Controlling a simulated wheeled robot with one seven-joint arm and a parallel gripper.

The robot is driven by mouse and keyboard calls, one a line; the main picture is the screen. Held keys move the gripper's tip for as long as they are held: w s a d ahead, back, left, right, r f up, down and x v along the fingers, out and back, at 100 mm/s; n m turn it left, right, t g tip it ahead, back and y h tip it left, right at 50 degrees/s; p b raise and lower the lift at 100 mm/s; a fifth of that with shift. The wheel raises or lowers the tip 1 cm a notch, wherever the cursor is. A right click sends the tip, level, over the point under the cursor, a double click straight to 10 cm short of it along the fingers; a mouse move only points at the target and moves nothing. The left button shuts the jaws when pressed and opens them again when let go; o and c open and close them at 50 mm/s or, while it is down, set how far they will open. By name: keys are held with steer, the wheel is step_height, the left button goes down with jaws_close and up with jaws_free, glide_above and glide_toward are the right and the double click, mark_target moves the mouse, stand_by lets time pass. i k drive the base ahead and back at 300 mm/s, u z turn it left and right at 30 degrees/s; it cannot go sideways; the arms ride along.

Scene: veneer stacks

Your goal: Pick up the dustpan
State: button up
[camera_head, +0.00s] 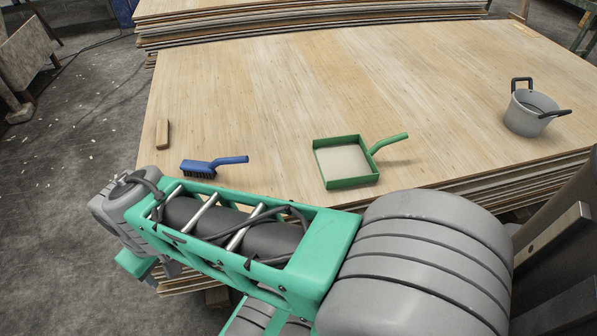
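A green dustpan (345,182) lies on the plywood stack, right of the middle of the view. Its inside is pale and its green handle (389,142) points to the upper right. My arm crosses the front of the view, nearer than the dustpan. Its end is at the lower left, near the stack's front left corner. Only a green part of what seems to be my gripper (136,263) shows there, well left of the dustpan and apart from it. My fingertips cannot be made out.
A blue brush (213,165) and a small wooden block (163,134) lie to the left on the plywood stack (270,90). A grey pot with dark handles (531,110) stands at the right. Another veneer stack (310,24) is behind. The middle of the top is clear.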

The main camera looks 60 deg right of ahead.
mark_target(343, 162)
steer(key=z, duration=2.55)
